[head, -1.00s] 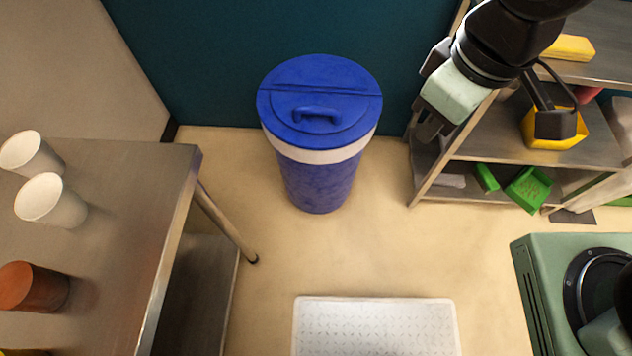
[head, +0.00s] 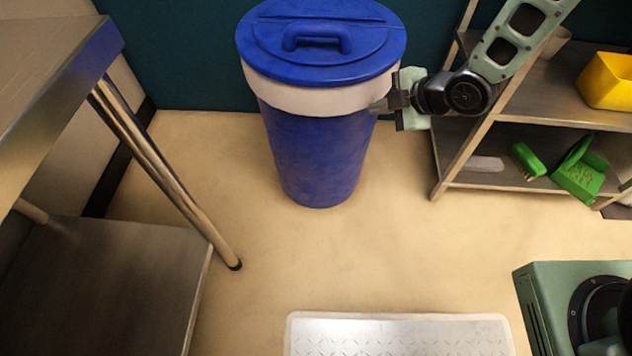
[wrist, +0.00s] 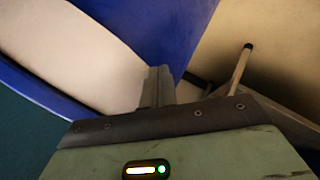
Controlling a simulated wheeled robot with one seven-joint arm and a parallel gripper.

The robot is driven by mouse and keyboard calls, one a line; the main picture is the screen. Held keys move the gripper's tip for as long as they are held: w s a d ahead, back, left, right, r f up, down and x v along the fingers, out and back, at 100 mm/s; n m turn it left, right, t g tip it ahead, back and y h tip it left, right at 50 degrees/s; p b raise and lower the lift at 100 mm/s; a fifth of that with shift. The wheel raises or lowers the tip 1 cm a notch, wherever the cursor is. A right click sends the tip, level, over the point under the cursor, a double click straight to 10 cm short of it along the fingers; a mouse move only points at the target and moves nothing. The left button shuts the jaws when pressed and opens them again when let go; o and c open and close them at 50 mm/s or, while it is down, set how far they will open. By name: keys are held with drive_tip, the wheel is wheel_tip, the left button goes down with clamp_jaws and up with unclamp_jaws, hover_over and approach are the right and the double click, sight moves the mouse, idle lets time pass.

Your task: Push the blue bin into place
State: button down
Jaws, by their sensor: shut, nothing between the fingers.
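The blue bin (head: 318,150) stands upright on the floor near the dark teal wall. It has a blue lid with a handle and a white band under the rim. My gripper (head: 380,106) is shut and empty at the bin's right side, level with the white band. Its tip appears to touch the bin or lie very close to it. In the wrist view my gripper's fingers (wrist: 157,88) show in front of the bin's white band (wrist: 75,50) and blue body (wrist: 165,30); the exact contact is hidden.
A metal table (head: 60,75) with a slanted leg stands on the left. A metal shelf (head: 480,190) with a yellow container (head: 608,82) and a green dustpan (head: 580,175) is on the right. A white tray (head: 300,335) lies in front. Floor around the bin's front is clear.

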sight(351, 144)
drive_tip(key=f+n+y+b, duration=0.1)
drive_tip(key=f+b, duration=0.1)
drive_tip(key=f, duration=0.2)
drive_tip(key=f+n+b, duration=0.1)
drive_tip(key=f+b, duration=0.1)
drive_tip(key=f, duration=0.2)
drive_tip(key=f+n+y+b, duration=0.1)
drive_tip(key=f+b, duration=0.1)
drive_tip(key=f, duration=0.2)
drive_tip(key=shift+w+a+f+n+y, duration=0.1)
drive_tip(key=shift+a+f+n+y, duration=0.2)
drive_tip(key=shift+a+f+n, duration=0.1)
drive_tip(key=s+a+f+n+g+y+b, duration=0.1)
drive_tip(key=s+a+f+n+y+b, duration=0.35)
drive_tip(key=s+f+n+y, duration=0.35)
drive_tip(key=w+a+b, duration=0.7)
drive_tip(key=a, duration=0.1)
drive_tip(key=shift+a+f+m, duration=0.15)
drive_tip(key=shift+m, duration=0.25)
